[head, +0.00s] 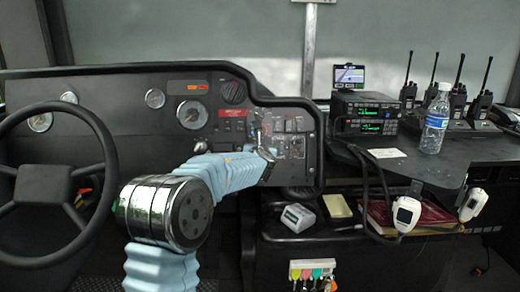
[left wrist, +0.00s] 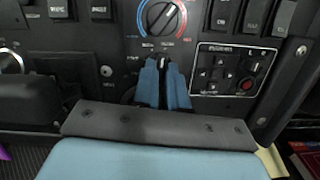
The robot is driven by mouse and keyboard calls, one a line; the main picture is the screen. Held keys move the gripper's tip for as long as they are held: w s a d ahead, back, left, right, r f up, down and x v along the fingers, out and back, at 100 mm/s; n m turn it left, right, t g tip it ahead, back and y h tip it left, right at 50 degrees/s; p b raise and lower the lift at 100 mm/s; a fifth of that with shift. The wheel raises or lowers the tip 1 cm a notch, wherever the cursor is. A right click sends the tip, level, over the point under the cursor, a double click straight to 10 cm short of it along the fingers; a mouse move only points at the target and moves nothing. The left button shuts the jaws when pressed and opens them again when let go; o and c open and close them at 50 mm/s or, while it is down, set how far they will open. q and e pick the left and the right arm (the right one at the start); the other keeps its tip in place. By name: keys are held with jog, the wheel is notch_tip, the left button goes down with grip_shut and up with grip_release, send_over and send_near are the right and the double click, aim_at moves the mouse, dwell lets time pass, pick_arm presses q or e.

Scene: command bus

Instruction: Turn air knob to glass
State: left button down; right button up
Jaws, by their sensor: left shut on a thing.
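The dash panel (head: 290,145) carries a temperature knob (left wrist: 162,18) with a blue and red arc, seen in the left wrist view. My left gripper (left wrist: 165,72) has its blue fingers closed just below that knob, on the air knob, which the fingers mostly hide. Small white markings (left wrist: 131,72) show beside the fingers, but I cannot read which setting is selected. In the head view, my left gripper (head: 265,150) reaches the panel right of the gauges. My right gripper is not in view.
The steering wheel (head: 60,185) stands at left. Rocker switches (left wrist: 262,15) and a mirror control pad (left wrist: 232,70) flank the knobs. A side shelf (head: 435,165) at right bears a radio (head: 365,115), a water bottle (head: 435,120) and several handsets.

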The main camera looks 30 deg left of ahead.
pick_arm(q)
jog(key=shift+f+m, duration=0.15)
jog(key=shift+m, duration=0.85)
jog(key=c, duration=1.2)
grip_release()
jog(key=shift+s, duration=0.1)
jog(key=v, duration=1.3)
jog(key=shift+s+d, duration=0.1)
jog(key=shift+s, duration=0.25)
